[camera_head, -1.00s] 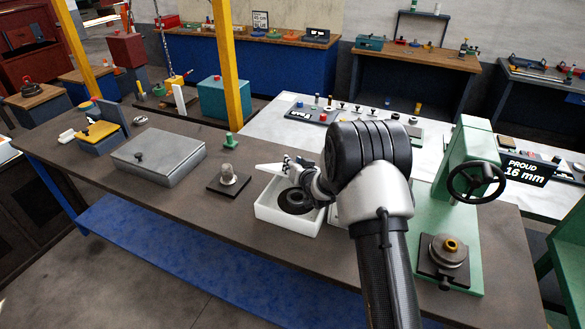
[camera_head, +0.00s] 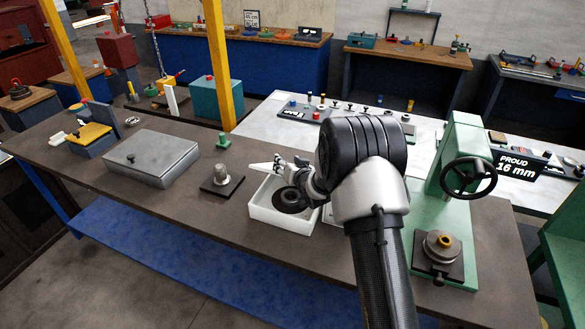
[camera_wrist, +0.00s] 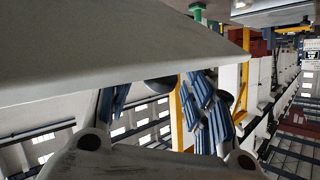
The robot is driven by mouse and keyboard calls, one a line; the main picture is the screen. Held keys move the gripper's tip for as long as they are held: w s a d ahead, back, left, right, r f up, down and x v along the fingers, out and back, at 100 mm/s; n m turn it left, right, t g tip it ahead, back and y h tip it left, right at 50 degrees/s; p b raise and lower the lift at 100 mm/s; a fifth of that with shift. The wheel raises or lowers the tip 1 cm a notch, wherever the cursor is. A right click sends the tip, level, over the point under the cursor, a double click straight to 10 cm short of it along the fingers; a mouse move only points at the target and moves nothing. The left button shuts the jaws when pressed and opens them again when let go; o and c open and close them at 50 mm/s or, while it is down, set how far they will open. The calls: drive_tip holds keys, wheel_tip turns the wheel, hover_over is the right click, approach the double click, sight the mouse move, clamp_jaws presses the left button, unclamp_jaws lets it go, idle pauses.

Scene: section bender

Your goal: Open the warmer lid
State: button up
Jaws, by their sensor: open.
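The warmer looks to be the grey box (camera_head: 172,172) on the left part of the bench. Its flat grey lid (camera_head: 160,149) is closed, with a small dark knob (camera_head: 131,158) near the front left edge. My gripper (camera_head: 281,166) is well to the right of the box, above a white tray, and points left. In the wrist view my gripper (camera_wrist: 160,100) shows two blue-padded fingers spread apart with nothing clearly between them. A pale, pointed shape shows by the fingers in the head view; I cannot tell what it is. The lid is not clearly seen in the wrist view.
The white tray (camera_head: 259,214) holds a dark ring (camera_head: 291,199). A dark plate with a metal post (camera_head: 222,179) stands between box and tray. A yellow-topped box (camera_head: 90,136) is farther left. A green press (camera_head: 458,225) is right of my arm. A yellow post (camera_head: 218,70) rises behind.

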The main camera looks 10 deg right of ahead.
drive_tip(key=v, duration=1.1)
drive_tip(key=shift+r, duration=0.15)
drive_tip(key=shift+s, duration=0.15)
